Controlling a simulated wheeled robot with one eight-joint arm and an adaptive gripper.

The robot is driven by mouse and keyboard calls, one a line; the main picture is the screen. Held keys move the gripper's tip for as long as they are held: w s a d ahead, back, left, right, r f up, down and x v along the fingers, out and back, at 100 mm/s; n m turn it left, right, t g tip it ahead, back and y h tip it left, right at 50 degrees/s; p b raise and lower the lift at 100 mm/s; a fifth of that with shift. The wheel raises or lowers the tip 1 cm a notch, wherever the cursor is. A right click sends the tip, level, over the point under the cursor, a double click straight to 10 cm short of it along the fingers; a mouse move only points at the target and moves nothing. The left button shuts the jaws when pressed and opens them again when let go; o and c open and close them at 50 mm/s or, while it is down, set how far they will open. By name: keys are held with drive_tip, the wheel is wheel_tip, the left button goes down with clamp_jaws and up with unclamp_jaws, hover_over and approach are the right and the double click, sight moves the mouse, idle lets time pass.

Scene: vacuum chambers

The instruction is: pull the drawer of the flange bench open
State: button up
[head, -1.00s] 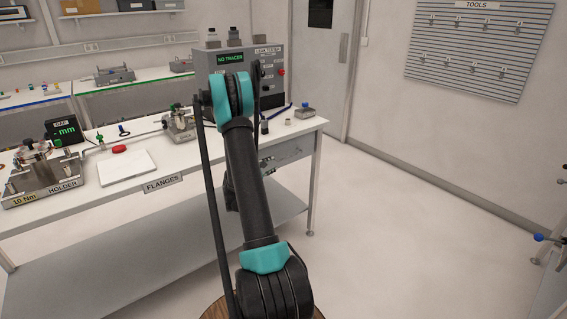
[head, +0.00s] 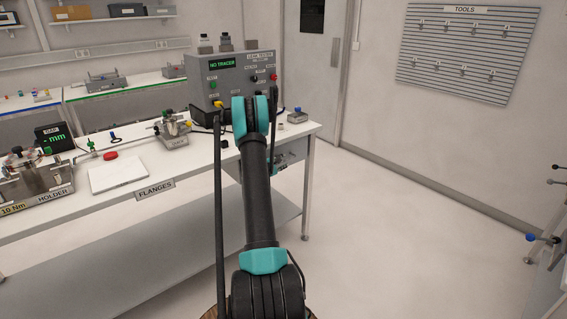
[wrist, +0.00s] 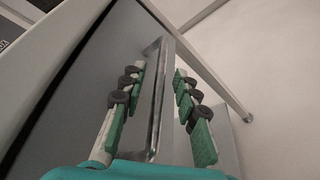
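The flange bench (head: 98,218) is the white table with the FLANGES label on its front edge. Its grey drawer (head: 289,153) is under the top at the right end, partly behind my arm in the head view. In the wrist view the drawer's grey front (wrist: 75,80) fills the left, with a long metal bar handle (wrist: 157,105) standing off it. My gripper (wrist: 159,74) is open, with one green-padded finger on each side of the handle. Gaps show between the pads and the bar.
The leak tester (head: 245,78), a holder (head: 38,180) and a white plate (head: 118,174) stand on the bench top. A bench leg (head: 308,190) is right of the drawer.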

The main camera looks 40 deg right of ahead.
drive_tip(key=shift+w+d+f, duration=0.1)
drive_tip(key=shift+w+d, duration=0.1)
drive_tip(key=shift+d, duration=0.2)
clamp_jaws()
